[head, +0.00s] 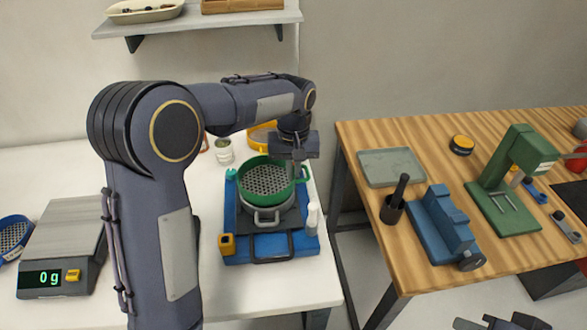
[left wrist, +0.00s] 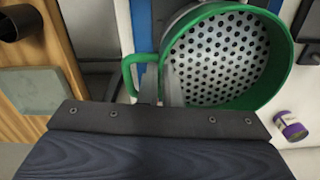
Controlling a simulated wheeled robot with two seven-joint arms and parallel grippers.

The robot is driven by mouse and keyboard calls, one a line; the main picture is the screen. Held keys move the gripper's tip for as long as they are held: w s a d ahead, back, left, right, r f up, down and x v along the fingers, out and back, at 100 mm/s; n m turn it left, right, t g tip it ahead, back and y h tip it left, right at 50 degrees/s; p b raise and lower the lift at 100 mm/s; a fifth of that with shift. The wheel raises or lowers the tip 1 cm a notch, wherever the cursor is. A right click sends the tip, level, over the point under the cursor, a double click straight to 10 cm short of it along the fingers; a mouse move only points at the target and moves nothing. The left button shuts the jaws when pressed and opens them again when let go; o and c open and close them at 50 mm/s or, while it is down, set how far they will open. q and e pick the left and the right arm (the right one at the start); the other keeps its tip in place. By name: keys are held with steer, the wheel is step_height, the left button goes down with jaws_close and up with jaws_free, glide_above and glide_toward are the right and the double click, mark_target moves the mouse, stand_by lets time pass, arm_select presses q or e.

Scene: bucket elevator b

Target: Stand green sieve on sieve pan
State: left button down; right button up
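The green sieve (head: 268,179), with a perforated light bottom, is over the grey two-handled sieve pan (head: 265,218) on a blue-based stand. The pan's front wall and handle show below it. I cannot tell whether the sieve touches the pan. My left gripper (head: 295,172) is at the sieve's right side, shut on its rim by the green handle. In the left wrist view the sieve (left wrist: 225,55) fills the upper middle, with the fingers (left wrist: 160,90) at its rim beside the handle. My right gripper (head: 500,322) shows only partly at the bottom edge; its fingers are unclear.
The blue base (head: 270,246) also carries a small yellow item (head: 227,244) and a white bottle (head: 312,218). A scale (head: 62,250) reading 0 g stands left. A wooden table (head: 400,245) on the right bears a tray, a mortar and a green press. A gap separates the tables.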

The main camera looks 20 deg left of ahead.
arm_select(q)
steer(key=shift+f, duration=0.55)
steer(key=c, duration=1.6)
jaws_free()
step_height(320, 180, up, 12)
steer(key=r, duration=0.1)
steer(key=s+a+h, duration=0.2)
steer(key=s+a, duration=0.2)
steer(key=s, duration=0.2)
steer(key=s+f+m+t+h, duration=0.1)
steer(key=s+f, duration=0.3)
steer(key=s, duration=0.7)
steer(key=s+f+m+t, duration=0.1)
steer(key=s+f+t, duration=0.3)
steer(key=s, duration=0.6)
steer(key=shift+s+d+f+h, duration=0.25)
steer(key=shift+s+d+h, duration=0.1)
steer(key=shift+s+h, duration=0.05)
